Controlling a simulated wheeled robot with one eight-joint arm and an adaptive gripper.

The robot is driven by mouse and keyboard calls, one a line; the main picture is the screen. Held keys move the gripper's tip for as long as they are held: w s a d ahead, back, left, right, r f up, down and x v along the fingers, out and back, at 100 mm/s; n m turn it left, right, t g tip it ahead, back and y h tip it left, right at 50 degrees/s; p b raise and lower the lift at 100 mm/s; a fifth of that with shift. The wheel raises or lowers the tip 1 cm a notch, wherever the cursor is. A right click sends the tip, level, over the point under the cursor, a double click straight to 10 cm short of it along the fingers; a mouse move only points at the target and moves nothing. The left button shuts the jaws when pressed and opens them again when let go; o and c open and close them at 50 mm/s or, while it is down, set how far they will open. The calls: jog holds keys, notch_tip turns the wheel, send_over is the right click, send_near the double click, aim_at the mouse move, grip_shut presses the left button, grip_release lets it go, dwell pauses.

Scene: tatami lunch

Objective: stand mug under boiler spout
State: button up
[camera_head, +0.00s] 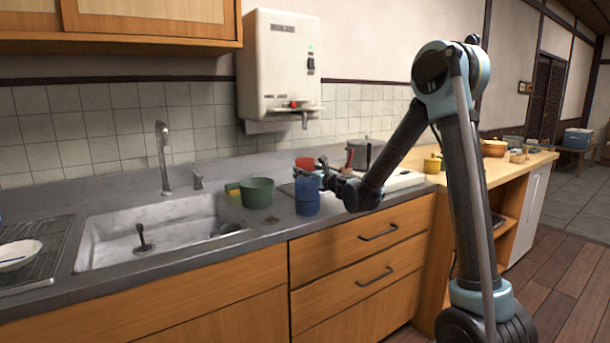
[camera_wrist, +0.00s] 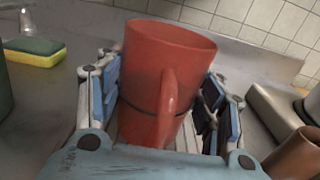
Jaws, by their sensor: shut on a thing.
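The red mug (camera_wrist: 160,75) is in my gripper (camera_wrist: 160,105) in the wrist view, with its open rim up and its handle toward my palm. The padded fingers stand on both sides of it. In the head view the red mug (camera_head: 305,163) shows small behind a blue cup. My gripper (camera_head: 324,168) is just right of it there. The white boiler (camera_head: 283,60) hangs on the tiled wall, and its spout (camera_head: 304,121) is above the mug in the picture. I cannot tell whether the mug touches the counter or how deep it is relative to the spout.
A blue cup (camera_head: 307,200) stands near the counter's front edge. A green pot (camera_head: 257,193) and a yellow sponge (camera_wrist: 30,50) are to the left, beside the sink (camera_head: 100,240). A grey pot (camera_head: 368,155) is to the right. A brown cylinder (camera_wrist: 297,153) is near my right finger.

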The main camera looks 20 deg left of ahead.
jog(key=o, duration=1.1)
